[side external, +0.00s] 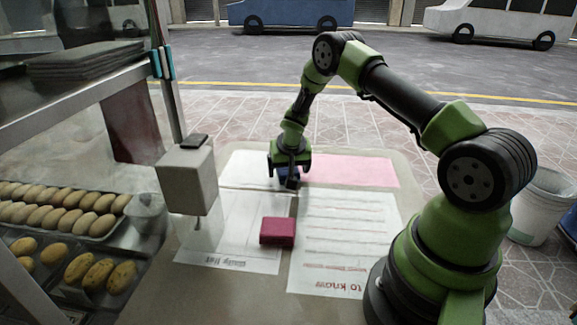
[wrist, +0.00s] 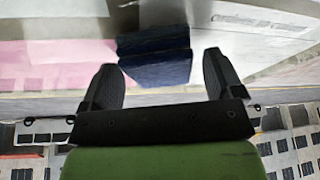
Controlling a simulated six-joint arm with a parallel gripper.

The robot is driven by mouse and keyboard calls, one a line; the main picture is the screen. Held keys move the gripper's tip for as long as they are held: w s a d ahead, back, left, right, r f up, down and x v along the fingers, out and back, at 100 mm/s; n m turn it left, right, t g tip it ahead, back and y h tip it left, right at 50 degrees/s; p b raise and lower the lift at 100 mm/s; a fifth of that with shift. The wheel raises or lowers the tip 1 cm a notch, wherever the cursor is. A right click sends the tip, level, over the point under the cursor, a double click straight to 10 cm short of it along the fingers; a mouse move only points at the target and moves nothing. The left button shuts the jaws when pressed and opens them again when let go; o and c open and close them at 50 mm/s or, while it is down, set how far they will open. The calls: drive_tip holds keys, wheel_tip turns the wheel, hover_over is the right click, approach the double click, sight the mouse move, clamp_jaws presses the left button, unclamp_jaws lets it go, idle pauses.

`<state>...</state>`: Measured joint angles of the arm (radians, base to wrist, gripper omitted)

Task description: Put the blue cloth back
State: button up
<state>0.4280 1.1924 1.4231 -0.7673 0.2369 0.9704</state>
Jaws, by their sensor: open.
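The blue cloth (side external: 289,181) is a small, folded dark-blue bundle on the far part of the table, by the edge between the white and pink sheets. My gripper (side external: 290,164) is directly above it, pointing down and partly hiding it. In the wrist view the cloth (wrist: 155,70) lies between and just beyond the two black fingers of my gripper (wrist: 160,72). The fingers are apart, with gaps on both sides of the cloth. Whether the cloth touches the table beneath is hard to tell.
A folded dark-red cloth (side external: 277,231) lies on printed sheets (side external: 345,240) nearer the camera. A whitish box on a post (side external: 187,180) stands to the left. A glass case with trays of buns (side external: 60,215) fills the far left. A white bin (side external: 540,205) stands at right.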

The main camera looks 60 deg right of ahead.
drive_tip(key=s+a+r, duration=0.2)
drive_tip(key=a+r, duration=0.1)
drive_tip(key=r, duration=0.4)
drive_tip(key=s+a+r+t, duration=0.1)
drive_tip(key=s+a+r, duration=0.1)
drive_tip(key=r, duration=0.5)
drive_tip(key=s+a+r, duration=0.2)
drive_tip(key=a+r, duration=0.1)
drive_tip(key=r, duration=0.4)
drive_tip(key=s+a+r+n+t+y, duration=0.1)
drive_tip(key=s+a+r+n+y, duration=0.1)
drive_tip(key=s+a+r, duration=0.2)
drive_tip(key=s+a+r+n+t+y, duration=0.2)
drive_tip(key=s+a+r, duration=0.3)
drive_tip(key=s+a, duration=0.5)
drive_tip(key=s+n+y, duration=0.1)
drive_tip(key=s, duration=0.3)
drive_tip(key=shift+a+r, duration=0.25)
drive_tip(key=shift+a, duration=0.1)
